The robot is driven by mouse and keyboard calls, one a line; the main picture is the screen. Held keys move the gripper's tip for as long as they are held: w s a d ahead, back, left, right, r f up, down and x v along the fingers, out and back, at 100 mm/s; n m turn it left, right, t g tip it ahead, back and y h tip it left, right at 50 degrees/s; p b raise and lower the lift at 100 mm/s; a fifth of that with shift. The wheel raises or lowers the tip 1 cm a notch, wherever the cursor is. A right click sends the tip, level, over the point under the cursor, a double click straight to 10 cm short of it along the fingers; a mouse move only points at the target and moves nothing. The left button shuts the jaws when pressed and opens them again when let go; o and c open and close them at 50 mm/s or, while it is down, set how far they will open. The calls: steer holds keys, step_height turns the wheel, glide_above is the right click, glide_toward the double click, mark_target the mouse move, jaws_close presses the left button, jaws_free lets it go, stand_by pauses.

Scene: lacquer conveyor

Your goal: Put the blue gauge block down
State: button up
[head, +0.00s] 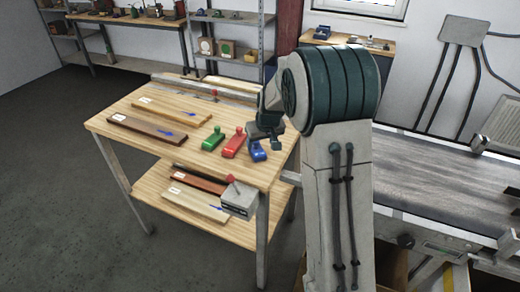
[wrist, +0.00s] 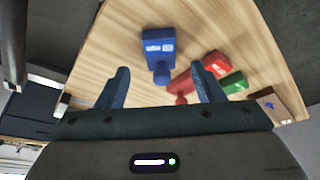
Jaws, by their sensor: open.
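The blue gauge block (head: 256,151) stands on the wooden table top (head: 150,137), near its right edge in the head view. It also shows in the wrist view (wrist: 158,46), resting on the wood with its narrow knobbed end toward my gripper. My gripper (head: 268,142) is just above and beside the blue block in the head view. In the wrist view my gripper (wrist: 160,80) has its two fingers spread wide with nothing held between them. The blue block's narrow end lies between the fingertips in that picture; I cannot tell the exact gap.
A red block (head: 235,143) and a green block (head: 213,138) stand just left of the blue one. Wooden boards with labels (head: 147,131) lie further left. A lower shelf (head: 175,205) holds more boards and a grey box (head: 239,200). A conveyor (head: 440,175) runs at the right.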

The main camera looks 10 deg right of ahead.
steer(key=s+r, duration=1)
steer(key=s, duration=0.5)
steer(key=s+f+m+g, duration=0.1)
steer(key=s, duration=1.8)
steer(key=shift+a+f+m+h, duration=0.2)
steer(key=shift+m+h, duration=0.1)
steer(key=shift+m, duration=0.1)
